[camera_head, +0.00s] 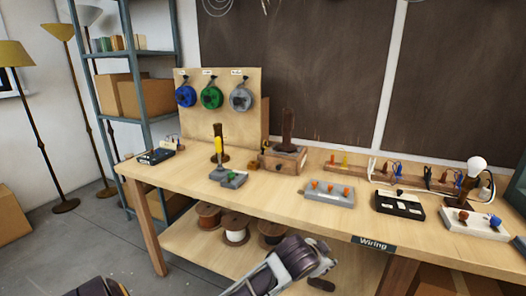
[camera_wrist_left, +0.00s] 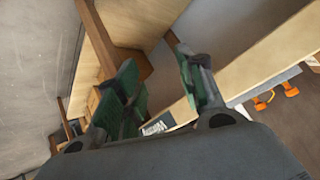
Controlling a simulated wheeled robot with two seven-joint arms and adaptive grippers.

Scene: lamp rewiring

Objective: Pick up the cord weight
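In the head view the left arm crosses the bottom centre, in front of the bench's front edge and well short of the blocks. The dark end of my left gripper (camera_head: 321,284) shows there only in part. My right gripper is not in view.
A pegboard with cord coils (camera_head: 212,96) stands behind. Spools (camera_head: 235,227) sit on the lower shelf.

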